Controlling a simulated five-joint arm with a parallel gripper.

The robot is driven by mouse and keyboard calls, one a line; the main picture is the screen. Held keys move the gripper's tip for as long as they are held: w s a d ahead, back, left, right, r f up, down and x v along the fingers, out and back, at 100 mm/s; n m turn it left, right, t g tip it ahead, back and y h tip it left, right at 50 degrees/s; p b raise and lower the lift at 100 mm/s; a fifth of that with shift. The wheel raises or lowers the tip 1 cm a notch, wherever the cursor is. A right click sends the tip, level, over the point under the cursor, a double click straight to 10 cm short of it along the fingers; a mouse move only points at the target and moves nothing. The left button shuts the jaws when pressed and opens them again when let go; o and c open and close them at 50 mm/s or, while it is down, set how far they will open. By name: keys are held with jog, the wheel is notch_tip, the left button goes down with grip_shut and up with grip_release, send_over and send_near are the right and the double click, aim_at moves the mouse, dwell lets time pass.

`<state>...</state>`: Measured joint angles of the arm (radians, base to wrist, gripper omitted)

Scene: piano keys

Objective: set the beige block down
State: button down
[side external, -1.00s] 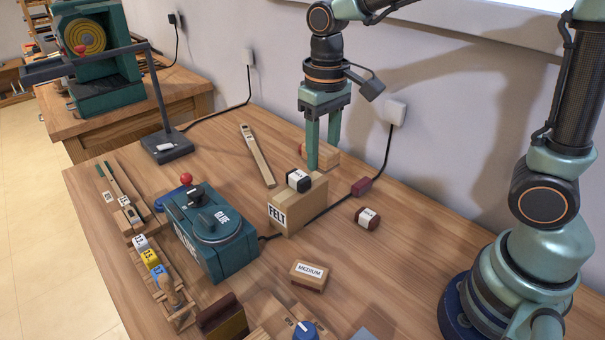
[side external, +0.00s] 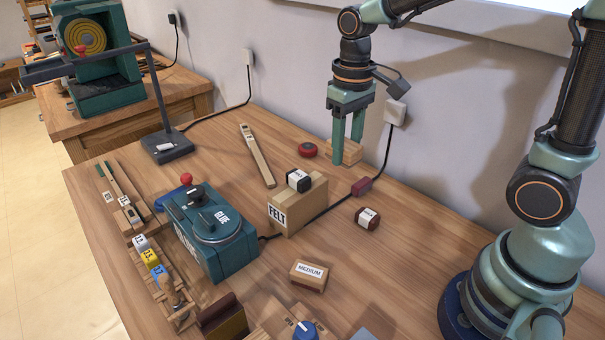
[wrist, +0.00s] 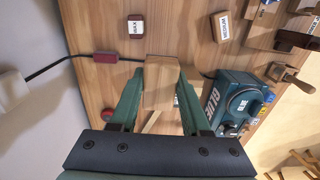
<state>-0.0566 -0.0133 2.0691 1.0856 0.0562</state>
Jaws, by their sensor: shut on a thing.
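The beige block (side external: 351,153) is a small wooden block between the fingers of my gripper (side external: 347,150), near the wall at the back of the bench. My gripper is shut on it, with a green finger on either side. In the wrist view the block (wrist: 160,90) sits between the two fingers (wrist: 158,98). I cannot tell whether its underside touches the bench.
A red round button (side external: 308,150) lies just left of the block. A cable with a dark red connector (side external: 362,187) runs to its right. The FELT box (side external: 297,208), dark red piece (side external: 367,218) and glue machine (side external: 212,235) stand nearer the front. Bare bench lies at right.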

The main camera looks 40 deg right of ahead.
jog(key=w+a+r, duration=0.1)
jog(key=a, duration=0.6)
send_over(312, 243)
notch_tip(312, 243, down, 15)
jog(key=shift+f, duration=2.15)
jog(key=shift+f, duration=0.1)
jog(key=shift+c, duration=1.8)
grip_release()
